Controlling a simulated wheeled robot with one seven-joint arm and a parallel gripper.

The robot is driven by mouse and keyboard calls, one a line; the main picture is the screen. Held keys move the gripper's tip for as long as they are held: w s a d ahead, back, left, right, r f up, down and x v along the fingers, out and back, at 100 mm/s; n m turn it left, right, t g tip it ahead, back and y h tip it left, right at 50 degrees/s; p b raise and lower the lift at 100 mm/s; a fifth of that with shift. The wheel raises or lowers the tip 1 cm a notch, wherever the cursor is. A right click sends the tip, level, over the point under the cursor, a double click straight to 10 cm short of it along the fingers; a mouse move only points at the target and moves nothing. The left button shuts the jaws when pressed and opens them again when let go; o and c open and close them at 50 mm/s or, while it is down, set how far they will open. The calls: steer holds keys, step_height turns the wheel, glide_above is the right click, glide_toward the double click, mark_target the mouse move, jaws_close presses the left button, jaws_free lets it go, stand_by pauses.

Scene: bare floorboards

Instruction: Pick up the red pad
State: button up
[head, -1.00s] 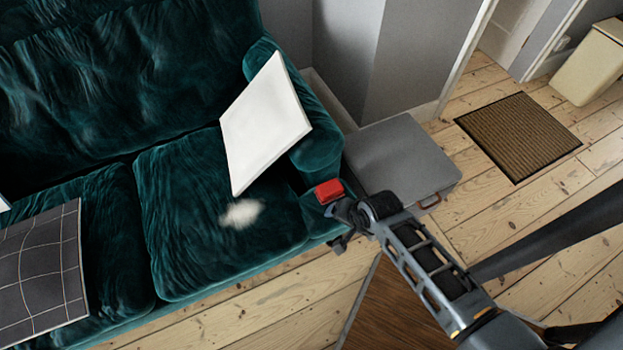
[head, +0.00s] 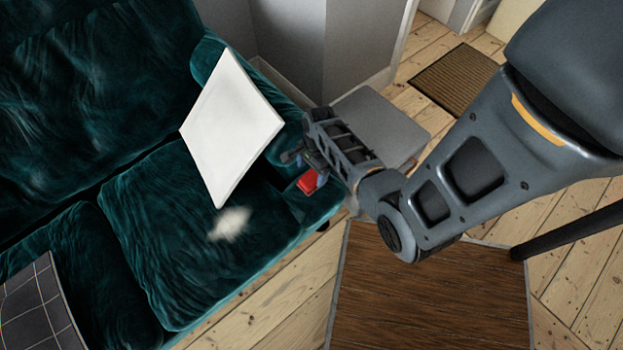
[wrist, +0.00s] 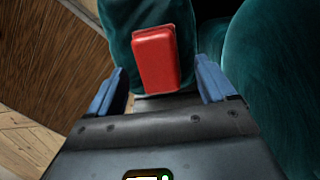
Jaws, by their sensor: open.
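The red pad (head: 307,181) is a small red block at the front end of the green sofa's right arm. In the wrist view the red pad (wrist: 157,60) lies ahead of the fingertips, centred between them. My gripper (head: 306,162) is at the sofa arm, close to the pad, and partly covers it in the head view. In the wrist view the two blue fingers of my gripper (wrist: 160,80) are apart with nothing held between them. I cannot tell whether a finger touches the pad.
The green sofa (head: 170,235) holds a white panel (head: 230,130) leaning on its right arm and a dark checked cushion (head: 38,310). A grey box (head: 385,125) stands behind my gripper. A brown wooden surface (head: 430,300) is in front; a doormat (head: 455,80) lies behind.

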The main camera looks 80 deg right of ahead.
mark_target(312, 176)
step_height(312, 176, down, 3)
steer(key=shift+s+a+f, duration=0.1)
steer(key=shift+a+f, duration=0.05)
steer(key=shift+f, duration=0.05)
steer(key=c, duration=1.1)
steer(key=shift+r, duration=0.6)
step_height(312, 176, up, 3)
steer(key=shift+f, duration=0.1)
steer(key=s+d+r, duration=0.2)
steer(key=s, duration=0.1)
steer(key=s+d+r, duration=0.2)
steer(key=s, duration=0.1)
steer(key=s+d+r, duration=0.3)
steer(key=shift+s+d+p, duration=0.1)
steer(key=shift+p, duration=0.2)
